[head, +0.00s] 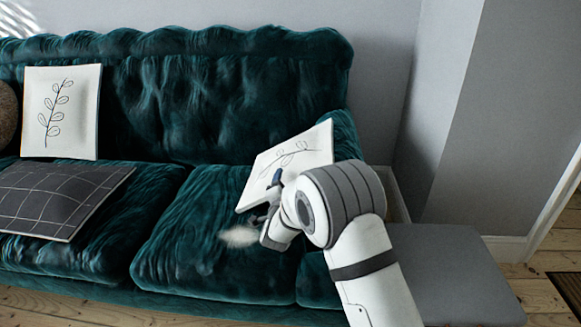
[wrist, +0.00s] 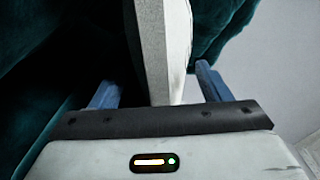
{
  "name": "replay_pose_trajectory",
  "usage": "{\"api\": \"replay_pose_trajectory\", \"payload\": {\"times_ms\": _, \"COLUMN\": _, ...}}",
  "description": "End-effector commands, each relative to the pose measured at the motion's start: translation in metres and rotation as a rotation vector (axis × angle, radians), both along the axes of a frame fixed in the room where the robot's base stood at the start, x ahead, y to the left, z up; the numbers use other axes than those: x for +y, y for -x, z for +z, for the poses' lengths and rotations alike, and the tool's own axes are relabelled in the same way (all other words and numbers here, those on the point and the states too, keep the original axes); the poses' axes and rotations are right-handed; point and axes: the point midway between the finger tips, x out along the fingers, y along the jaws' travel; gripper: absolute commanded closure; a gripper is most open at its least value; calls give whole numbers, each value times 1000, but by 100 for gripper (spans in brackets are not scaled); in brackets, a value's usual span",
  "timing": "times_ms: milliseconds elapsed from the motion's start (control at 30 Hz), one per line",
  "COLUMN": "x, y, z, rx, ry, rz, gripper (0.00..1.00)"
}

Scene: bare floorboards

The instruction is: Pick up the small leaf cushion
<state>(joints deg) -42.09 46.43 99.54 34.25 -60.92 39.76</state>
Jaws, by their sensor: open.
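A white leaf cushion (head: 296,160) with a dark leaf sprig leans tilted at the right end of the green sofa, against the armrest. My gripper (head: 270,196) is at its lower front edge, partly hidden by my own arm. In the wrist view a pale cushion edge (wrist: 165,45) stands between the two blue fingers of my gripper (wrist: 158,88), which are spread apart. There is a gap between the edge and each finger. A second white leaf cushion (head: 62,112) stands upright against the backrest at the left.
The green sofa (head: 190,240) fills the left and middle. A dark checked cushion (head: 60,198) lies on its left seat and a brown round cushion (head: 6,115) is cut off at the left edge. A blurry pale patch (head: 240,237) shows on the seat front. A grey wall stands behind.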

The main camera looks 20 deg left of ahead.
Motion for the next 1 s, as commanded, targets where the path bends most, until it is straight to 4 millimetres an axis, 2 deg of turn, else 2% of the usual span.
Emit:
{"api": "replay_pose_trajectory", "payload": {"times_ms": 167, "x": 5, "y": -22, "z": -2, "rx": 0, "ry": -1, "rz": -3, "gripper": 29}}
{"api": "replay_pose_trajectory", "payload": {"times_ms": 433, "x": 5, "y": -26, "z": 0, "rx": 2, "ry": 1, "rz": -2, "gripper": 29}}
{"api": "replay_pose_trajectory", "payload": {"times_ms": 1000, "x": 4, "y": -26, "z": 0, "rx": 1, "ry": 1, "rz": -3, "gripper": 75}}
